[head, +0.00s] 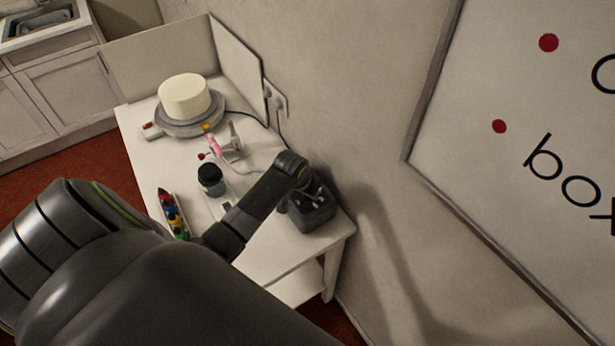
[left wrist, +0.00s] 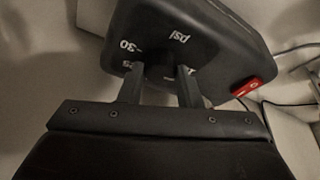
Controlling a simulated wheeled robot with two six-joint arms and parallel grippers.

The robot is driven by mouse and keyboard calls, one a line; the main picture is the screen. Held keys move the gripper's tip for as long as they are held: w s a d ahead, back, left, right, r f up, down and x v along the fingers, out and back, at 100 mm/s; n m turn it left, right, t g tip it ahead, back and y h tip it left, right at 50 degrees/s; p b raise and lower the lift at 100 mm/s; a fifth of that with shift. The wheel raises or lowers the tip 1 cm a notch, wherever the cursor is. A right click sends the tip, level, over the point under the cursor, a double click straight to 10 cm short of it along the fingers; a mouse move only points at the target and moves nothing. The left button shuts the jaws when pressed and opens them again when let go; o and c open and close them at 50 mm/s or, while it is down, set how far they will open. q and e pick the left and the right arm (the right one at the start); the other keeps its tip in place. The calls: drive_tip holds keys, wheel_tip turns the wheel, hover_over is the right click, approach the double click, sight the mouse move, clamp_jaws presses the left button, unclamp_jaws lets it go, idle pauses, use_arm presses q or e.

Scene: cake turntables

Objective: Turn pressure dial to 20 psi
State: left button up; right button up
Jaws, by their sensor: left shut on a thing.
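The dark box with the pressure dial (head: 318,215) stands at the near right end of the white table. In the left wrist view its dark face (left wrist: 210,30) carries the printing "psi" and "30", with another mark partly covered by a finger. My left gripper (head: 304,190) reaches down to this box from above. In the left wrist view its fingers (left wrist: 158,75) are shut on the round black dial (left wrist: 159,58), one on each side. The dial's pointer and most of its scale are hidden. My right gripper is in neither view.
A red switch (left wrist: 246,88) sits on the box's edge. Farther back on the white table (head: 150,165) are a white cake (head: 184,97) on a turntable (head: 190,127), a pink airbrush (head: 213,143), a black-lidded jar (head: 211,178) and several colour bottles (head: 172,212). A wall stands close on the right.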

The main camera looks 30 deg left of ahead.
use_arm(q)
drive_tip(key=m+h, duration=0.1)
drive_tip(key=m, duration=0.1)
drive_tip(key=m+h, duration=0.1)
drive_tip(key=m, duration=0.2)
drive_tip(key=shift+a, duration=0.2)
drive_tip(key=shift+w+m+g+h+b, duration=0.1)
drive_tip(key=shift+m+g+h+b, duration=0.25)
drive_tip(key=shift+m, duration=0.65)
drive_tip(key=m+b, duration=0.1)
drive_tip(key=m, duration=0.1)
drive_tip(key=shift+a+f+m+g+h, duration=0.1)
drive_tip(key=shift+m+g+h, duration=0.25)
drive_tip(key=shift+m, duration=0.05)
drive_tip(key=m+g+b, duration=0.1)
drive_tip(key=m+b, duration=0.1)
drive_tip(key=m+h+b, duration=0.1)
drive_tip(key=m+b, duration=0.1)
drive_tip(key=m, duration=0.1)
drive_tip(key=shift+w+g, duration=0.15)
drive_tip(key=shift+g, duration=0.25)
drive_tip(key=shift+w+m+g+b, duration=0.1)
drive_tip(key=shift+m+g+b, duration=0.7)
drive_tip(key=shift+m+b, duration=1.25)
drive_tip(key=shift+m+p, duration=0.3)
drive_tip(key=shift+m, duration=0.15)
drive_tip(key=o, duration=1)
